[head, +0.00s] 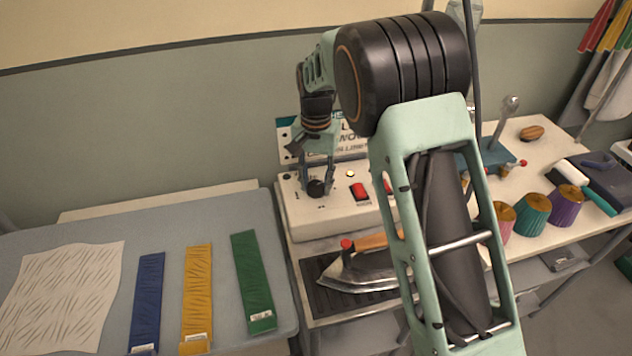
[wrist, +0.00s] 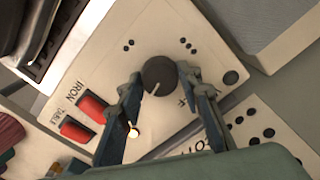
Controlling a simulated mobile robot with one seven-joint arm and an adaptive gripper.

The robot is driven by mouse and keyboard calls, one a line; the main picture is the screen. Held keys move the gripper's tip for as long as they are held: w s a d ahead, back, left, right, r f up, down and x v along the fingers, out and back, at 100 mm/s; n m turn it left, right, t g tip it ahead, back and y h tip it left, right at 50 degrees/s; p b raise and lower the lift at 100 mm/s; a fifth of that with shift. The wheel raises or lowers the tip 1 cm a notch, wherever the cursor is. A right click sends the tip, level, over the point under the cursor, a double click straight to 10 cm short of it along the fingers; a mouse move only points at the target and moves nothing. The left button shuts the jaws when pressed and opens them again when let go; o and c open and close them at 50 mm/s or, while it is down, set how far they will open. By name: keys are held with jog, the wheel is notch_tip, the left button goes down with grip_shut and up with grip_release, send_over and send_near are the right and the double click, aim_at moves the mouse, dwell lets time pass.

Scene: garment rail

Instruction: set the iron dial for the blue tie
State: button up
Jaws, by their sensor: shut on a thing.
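The black iron dial (wrist: 158,75) sits on a white control box (head: 325,218). My gripper (head: 318,184) reaches down from above and is shut on the dial, one finger on each side in the wrist view. The dial's white pointer line faces the lower left in the wrist view, towards the lit lamp. Groups of dots are printed around the dial, and an OFF label is partly covered by a finger. The blue tie (head: 147,303) lies flat on the ironing table, left of the yellow and green ties. Its tag is too small to read.
Red switches marked IRON (wrist: 92,107) and TABLE (wrist: 77,131) sit beside the dial. The iron (head: 362,272) rests on a dark ribbed pad in front of the box. A sign with dots (head: 285,140) stands behind, partly hidden.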

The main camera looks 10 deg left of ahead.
aim_at(316, 184)
jog(key=shift+r+m, duration=0.1)
jog(key=shift+m, duration=1.1)
jog(key=shift+w, duration=0.1)
jog(key=o, duration=1.2)
notch_tip(316, 184, up, 12)
